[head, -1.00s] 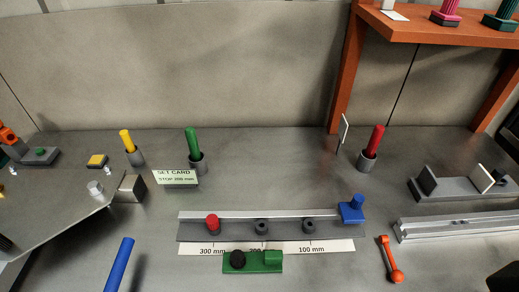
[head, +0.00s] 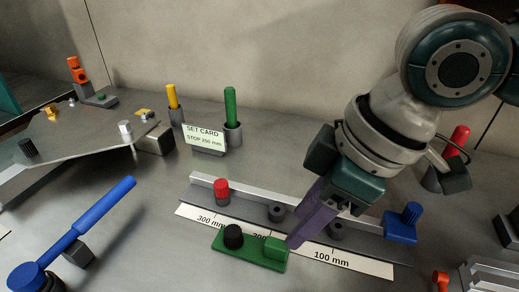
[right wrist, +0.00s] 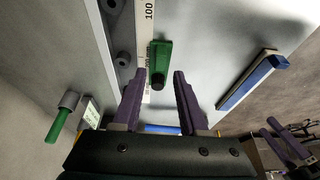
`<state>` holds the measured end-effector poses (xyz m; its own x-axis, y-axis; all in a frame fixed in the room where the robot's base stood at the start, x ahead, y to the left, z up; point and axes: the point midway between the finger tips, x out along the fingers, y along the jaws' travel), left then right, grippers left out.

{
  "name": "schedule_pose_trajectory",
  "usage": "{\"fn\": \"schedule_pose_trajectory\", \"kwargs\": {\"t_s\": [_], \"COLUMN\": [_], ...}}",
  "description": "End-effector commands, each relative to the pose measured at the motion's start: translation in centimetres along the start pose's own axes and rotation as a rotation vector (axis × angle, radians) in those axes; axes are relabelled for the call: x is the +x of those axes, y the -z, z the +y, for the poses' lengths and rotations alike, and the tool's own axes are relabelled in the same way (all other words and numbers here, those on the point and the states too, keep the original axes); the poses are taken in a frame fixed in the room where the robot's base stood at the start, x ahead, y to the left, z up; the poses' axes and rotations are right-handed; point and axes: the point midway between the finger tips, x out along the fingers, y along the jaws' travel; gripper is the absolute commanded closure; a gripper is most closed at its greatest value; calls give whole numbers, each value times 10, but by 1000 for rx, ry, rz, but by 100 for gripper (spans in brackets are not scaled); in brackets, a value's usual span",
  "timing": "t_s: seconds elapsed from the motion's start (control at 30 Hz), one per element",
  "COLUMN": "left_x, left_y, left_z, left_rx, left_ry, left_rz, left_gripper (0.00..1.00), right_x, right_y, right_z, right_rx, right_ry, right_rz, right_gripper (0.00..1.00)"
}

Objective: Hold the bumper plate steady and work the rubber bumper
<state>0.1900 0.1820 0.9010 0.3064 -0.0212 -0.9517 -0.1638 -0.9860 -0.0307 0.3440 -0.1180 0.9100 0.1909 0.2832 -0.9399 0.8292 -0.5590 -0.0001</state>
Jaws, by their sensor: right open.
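The green bumper plate (head: 268,262) lies on the bench in front of the ruler strip. The round black rubber bumper (head: 233,236) sits on its left part and a raised green block (head: 277,247) on its right. My right gripper (head: 299,236) is at the plate's right end, with its purple fingers angled down. In the right wrist view its fingers (right wrist: 160,74) are open, with the bumper plate (right wrist: 163,50) in line between and beyond them; contact cannot be told. Purple fingers, likely my left gripper (right wrist: 287,140), show at the right edge there; their state is unclear.
A rail (head: 196,182) carries a red knob (head: 221,190), dark rollers and a blue stop (head: 402,224) behind the plate. A set card (head: 205,136) stands at the back.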

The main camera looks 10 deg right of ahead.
Motion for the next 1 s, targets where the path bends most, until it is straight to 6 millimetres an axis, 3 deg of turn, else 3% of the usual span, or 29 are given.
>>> {"fn": "schedule_pose_trajectory", "kwargs": {"t_s": [0.03, 0.37, 0.73, 1.0], "left_x": [13, 59, 59, 58], "left_y": [-4, -19, -19, -18], "left_z": [-1, -1, 0, 2], "left_rx": [2, 7, 6, -1], "left_ry": [3, 7, 6, 1], "left_rz": [0, 0, -1, 1], "left_gripper": [27, 27, 27, 27], "right_x": [12, 49, 70, 69], "right_y": [-2, -2, 1, 1], "right_z": [0, -1, -1, -1], "right_rx": [-2, -4, -2, -2], "right_ry": [0, 0, 2, 1], "right_rz": [1, 1, 1, 1], "right_gripper": [57, 57, 57, 87]}}
